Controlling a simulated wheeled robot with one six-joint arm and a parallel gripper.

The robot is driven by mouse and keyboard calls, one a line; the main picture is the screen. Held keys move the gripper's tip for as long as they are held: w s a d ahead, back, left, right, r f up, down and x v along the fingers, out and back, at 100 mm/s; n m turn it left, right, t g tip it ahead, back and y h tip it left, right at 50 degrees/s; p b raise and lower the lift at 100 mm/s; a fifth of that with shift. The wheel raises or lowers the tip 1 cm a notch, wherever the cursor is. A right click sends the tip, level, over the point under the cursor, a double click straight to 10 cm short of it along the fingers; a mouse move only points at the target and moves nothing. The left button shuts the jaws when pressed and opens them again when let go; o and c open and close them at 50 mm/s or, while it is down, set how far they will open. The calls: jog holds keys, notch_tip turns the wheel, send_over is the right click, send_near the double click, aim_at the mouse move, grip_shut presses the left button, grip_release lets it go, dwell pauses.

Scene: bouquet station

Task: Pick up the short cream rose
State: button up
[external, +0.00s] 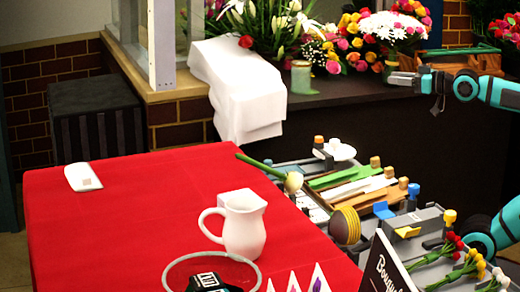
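A cream rose (292,182) with a green stem lies at the right edge of the red-covered table. Its stem points up and left, and its head is at the lower right end, close to the tool trays. My gripper (398,79) is at the upper right, far from the rose and apart from it, in front of the dark counter. It points left and nothing shows in it. It is too small to tell whether its fingers are apart.
Tool trays (345,190) with brushes and a ribbon spool (345,225) lie right of the rose. Small bouquets (453,240) and a sign (385,268) are lower right.

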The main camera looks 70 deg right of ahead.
jog(key=w+a+n+y, duration=0.55)
jog(key=w+a, duration=0.25)
jog(key=w, duration=0.3)
jog(key=n+g+y, duration=0.4)
jog(key=g+y, duration=0.1)
jog(key=g, duration=0.4)
send_near(269, 171)
jog(key=shift+w+f+m+t, duration=0.15)
jog(key=shift+w+f, duration=0.05)
jog(key=shift+f, duration=0.35)
jog(key=shift+w+f+m+t, duration=0.15)
jog(key=shift+w+f, duration=0.1)
jog(key=shift+f, duration=0.3)
jog(key=shift+x, duration=2.65)
jog(key=shift+s+a, duration=0.1)
jog(key=shift+s, duration=0.05)
jog(key=shift+c, duration=0.5)
grip_shut()
